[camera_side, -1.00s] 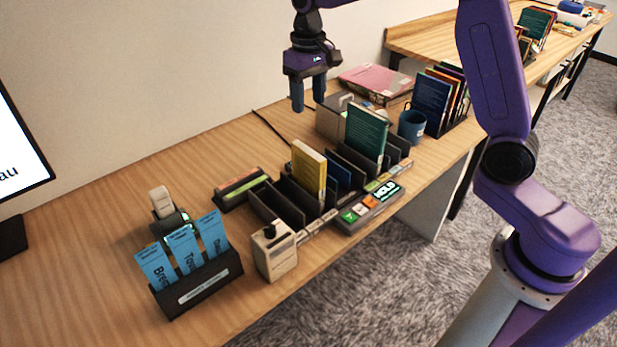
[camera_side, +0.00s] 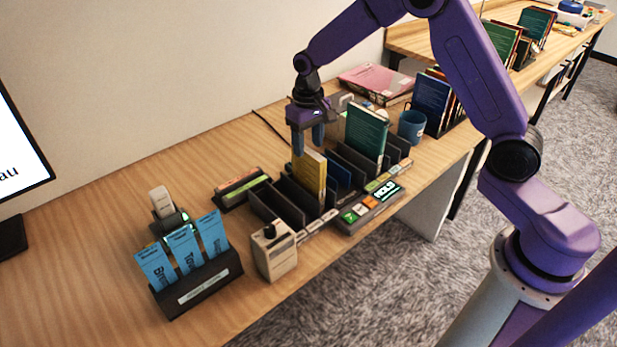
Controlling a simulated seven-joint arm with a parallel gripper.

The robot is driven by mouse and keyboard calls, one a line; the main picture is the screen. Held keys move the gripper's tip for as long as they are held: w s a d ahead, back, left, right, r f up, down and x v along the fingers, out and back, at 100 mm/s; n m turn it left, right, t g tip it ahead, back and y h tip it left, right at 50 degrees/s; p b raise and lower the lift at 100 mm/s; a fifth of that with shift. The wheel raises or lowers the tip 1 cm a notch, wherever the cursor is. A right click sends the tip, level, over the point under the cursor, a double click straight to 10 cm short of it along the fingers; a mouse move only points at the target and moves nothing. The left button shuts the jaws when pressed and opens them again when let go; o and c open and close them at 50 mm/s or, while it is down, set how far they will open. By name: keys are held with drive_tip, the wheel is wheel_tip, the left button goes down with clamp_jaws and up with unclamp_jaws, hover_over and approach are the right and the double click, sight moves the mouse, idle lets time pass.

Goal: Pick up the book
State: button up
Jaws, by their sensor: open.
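A yellow book (camera_side: 310,178) stands upright in a slot of the dark sorter rack (camera_side: 276,206). A taller teal book (camera_side: 367,132) stands in the same rack further right, and a low blue book (camera_side: 340,172) sits between them. My gripper (camera_side: 308,148) points down with its fingers apart, right over the top of the yellow book. Its fingertips are at about the book's top edge, and I cannot tell whether they touch it or are on both sides. Nothing is seen held.
A grey box with a knob (camera_side: 274,251) and a button panel (camera_side: 369,206) line the rack's front. A holder with blue cards (camera_side: 197,285) stands at left. A blue mug (camera_side: 412,126) and more upright books (camera_side: 433,103) stand at right.

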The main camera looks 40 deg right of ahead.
sight(308, 150)
wheel_tip(308, 150, down, 5)
drive_tip(key=shift+s+f, duration=0.1)
idle(0.3)
clamp_jaws()
